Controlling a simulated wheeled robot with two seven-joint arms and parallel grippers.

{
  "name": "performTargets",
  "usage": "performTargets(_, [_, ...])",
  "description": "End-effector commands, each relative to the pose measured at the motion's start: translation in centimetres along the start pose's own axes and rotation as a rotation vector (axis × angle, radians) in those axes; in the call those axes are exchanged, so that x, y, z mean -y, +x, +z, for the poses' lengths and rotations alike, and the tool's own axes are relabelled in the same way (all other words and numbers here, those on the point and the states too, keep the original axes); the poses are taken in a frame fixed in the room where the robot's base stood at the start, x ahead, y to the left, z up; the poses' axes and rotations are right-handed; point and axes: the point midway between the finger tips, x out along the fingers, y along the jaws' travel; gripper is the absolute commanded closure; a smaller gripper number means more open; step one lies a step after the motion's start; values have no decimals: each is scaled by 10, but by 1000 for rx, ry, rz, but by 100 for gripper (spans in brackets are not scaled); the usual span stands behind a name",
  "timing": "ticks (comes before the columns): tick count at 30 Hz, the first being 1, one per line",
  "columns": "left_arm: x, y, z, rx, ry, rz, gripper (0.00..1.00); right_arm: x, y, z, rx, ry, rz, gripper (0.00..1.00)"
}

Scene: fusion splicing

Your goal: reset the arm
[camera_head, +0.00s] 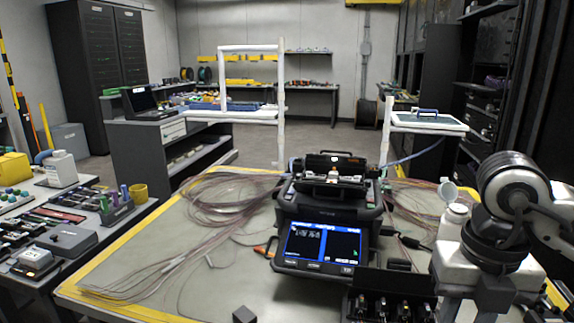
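My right arm comes in from the right edge, with dark joints and pale links, and bends down to the lower right. What looks like the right gripper (468,306) is at the bottom edge; its fingertips are cut off or unclear, so its opening cannot be read. My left arm and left gripper are not in view. The black fusion splicer (328,212) stands on the workbench (228,278), left of my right arm and apart from it. Its screen (318,246) is lit blue and black, and its top appears open.
A white bottle (453,222) stands close beside my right arm. A black holder (388,306) with several tools is at the front. Thin fibers (160,250) spread over the left of the bench. A small dark cube (244,314) lies at the front edge. A side table at left is crowded.

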Motion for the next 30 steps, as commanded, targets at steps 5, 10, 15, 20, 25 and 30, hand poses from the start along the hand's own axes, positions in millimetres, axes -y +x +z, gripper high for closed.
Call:
performTargets(5, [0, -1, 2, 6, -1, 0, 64, -30, 15, -18, -92, -95, 128, 70])
performTargets(10, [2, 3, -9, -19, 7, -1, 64, -67, 26, -45, -205, -195, 305, 70])
performTargets(15, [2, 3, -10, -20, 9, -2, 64, -112, 28, -82, -351, -285, 568, 70])
performTargets(20, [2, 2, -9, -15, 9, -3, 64, -167, 5, -125, -545, -310, 994, 70])
performTargets(25, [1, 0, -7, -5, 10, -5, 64, -207, -54, -124, -722, -19, 1652, 70])
performTargets(30, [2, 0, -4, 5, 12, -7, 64, -190, -45, -48, -703, 711, 2079, 70])
